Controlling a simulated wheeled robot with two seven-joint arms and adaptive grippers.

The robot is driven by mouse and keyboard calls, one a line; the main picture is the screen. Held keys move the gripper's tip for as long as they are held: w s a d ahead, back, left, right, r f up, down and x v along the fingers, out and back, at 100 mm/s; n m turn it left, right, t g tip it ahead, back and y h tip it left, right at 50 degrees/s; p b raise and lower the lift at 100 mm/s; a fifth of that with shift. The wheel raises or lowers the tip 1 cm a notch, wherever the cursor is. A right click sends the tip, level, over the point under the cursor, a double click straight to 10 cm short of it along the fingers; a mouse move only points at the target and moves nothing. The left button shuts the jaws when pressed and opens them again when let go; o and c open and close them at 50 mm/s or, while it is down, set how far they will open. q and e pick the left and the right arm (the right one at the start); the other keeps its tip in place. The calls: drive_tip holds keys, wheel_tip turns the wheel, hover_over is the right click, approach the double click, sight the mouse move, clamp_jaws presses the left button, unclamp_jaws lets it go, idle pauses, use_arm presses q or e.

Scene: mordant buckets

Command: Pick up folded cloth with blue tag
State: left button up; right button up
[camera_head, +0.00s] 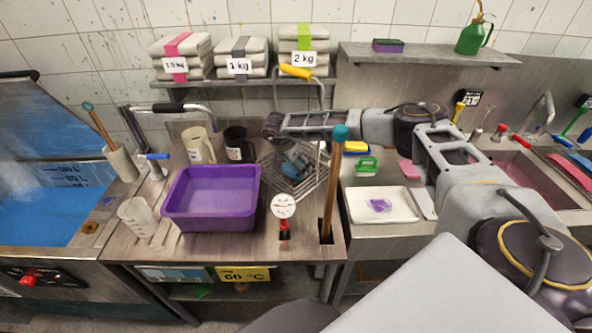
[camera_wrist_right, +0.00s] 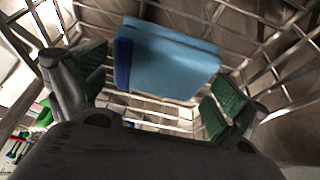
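A light-blue folded cloth with a dark blue band at its left end (camera_wrist_right: 170,60) lies inside a wire basket (camera_wrist_right: 285,85) in the right wrist view. My right gripper (camera_wrist_right: 155,95) is open, with a green-padded finger on either side of the cloth and gaps between. In the head view the basket (camera_head: 322,180) stands on the steel counter right of the purple tub. My right gripper (camera_head: 293,160) points down into it there, and I cannot clearly make out the cloth. My left gripper is not in view.
A purple tub (camera_head: 212,200), a dark mug (camera_head: 238,147) and a wooden-handled tool (camera_head: 331,190) stand close around the basket. A shelf (camera_head: 235,80) above holds banded cloth stacks. A white tray (camera_head: 382,215) lies to the right.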

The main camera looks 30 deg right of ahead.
drive_tip(key=c, duration=0.7)
drive_tip(key=shift+r, duration=0.15)
drive_tip(key=shift+r+b, duration=0.8)
drive_tip(key=shift+r, duration=4.1)
